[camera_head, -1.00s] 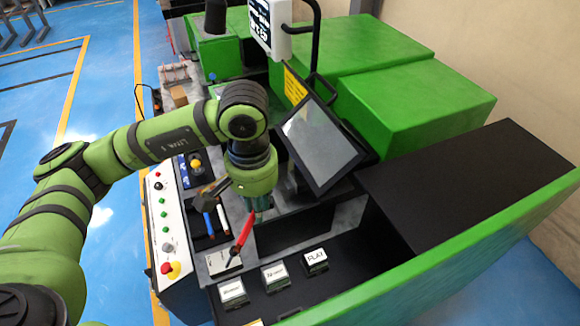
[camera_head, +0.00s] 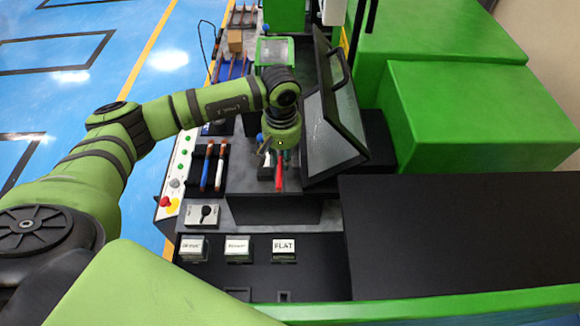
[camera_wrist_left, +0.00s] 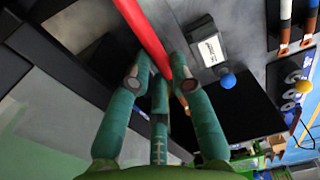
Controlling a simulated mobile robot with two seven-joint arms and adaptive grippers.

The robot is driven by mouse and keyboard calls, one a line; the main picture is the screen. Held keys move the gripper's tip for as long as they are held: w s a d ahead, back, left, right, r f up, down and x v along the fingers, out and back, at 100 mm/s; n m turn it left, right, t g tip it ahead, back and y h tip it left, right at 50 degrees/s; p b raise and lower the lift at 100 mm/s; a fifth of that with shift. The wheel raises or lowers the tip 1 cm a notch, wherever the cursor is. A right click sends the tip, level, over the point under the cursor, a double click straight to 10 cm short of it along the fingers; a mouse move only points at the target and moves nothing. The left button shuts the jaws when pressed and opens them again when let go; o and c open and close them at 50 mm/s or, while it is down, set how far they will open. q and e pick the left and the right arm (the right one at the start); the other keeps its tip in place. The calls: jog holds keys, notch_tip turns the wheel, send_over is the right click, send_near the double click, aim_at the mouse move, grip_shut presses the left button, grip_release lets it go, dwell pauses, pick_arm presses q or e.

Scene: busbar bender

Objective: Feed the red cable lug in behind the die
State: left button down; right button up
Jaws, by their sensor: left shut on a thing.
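The red cable lug (camera_head: 279,176) is held in my left gripper (camera_head: 279,152) and points down and toward the near side in the head view. In the left wrist view the red cable lug (camera_wrist_left: 145,38) runs up from between the fingers of my left gripper (camera_wrist_left: 160,82). A dark block with a white label (camera_wrist_left: 207,48), possibly the die, stands just right of the lug there, with a gap between them. Its white label shows close left of the gripper in the head view (camera_head: 267,159). My right gripper is not in view.
A tilted screen (camera_head: 332,125) stands close right of the gripper. Blue and white sleeved pieces (camera_head: 206,166) lie in a dark rack to the left. A grey plate with a black knob (camera_head: 203,215) and labelled blocks, including FLAT (camera_head: 284,250), are nearer.

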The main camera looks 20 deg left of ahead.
aim_at(279, 157)
pick_arm(q)
jog(key=shift+w+a+f+n, duration=0.15)
jog(key=shift+a+f, duration=0.1)
jog(key=shift+f, duration=0.35)
jog(key=shift+w+a+f+n, duration=0.1)
jog(key=shift+a+f+n, duration=0.1)
jog(key=shift+f, duration=0.4)
jog(key=shift+w+a+f, duration=0.1)
jog(key=shift+f, duration=0.15)
jog(key=shift+f+b, duration=0.35)
jog(key=shift+f, duration=0.45)
jog(key=shift+f+b, duration=0.55)
jog(key=shift+f, duration=0.2)
jog(key=shift+f+b, duration=0.75)
jog(key=shift+f, duration=0.9)
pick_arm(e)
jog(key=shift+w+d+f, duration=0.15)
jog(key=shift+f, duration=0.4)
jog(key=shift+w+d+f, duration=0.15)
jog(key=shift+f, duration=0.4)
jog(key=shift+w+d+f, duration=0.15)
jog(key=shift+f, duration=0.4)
pick_arm(q)
jog(key=shift+f+b, duration=0.35)
jog(key=shift+b, duration=0.05)
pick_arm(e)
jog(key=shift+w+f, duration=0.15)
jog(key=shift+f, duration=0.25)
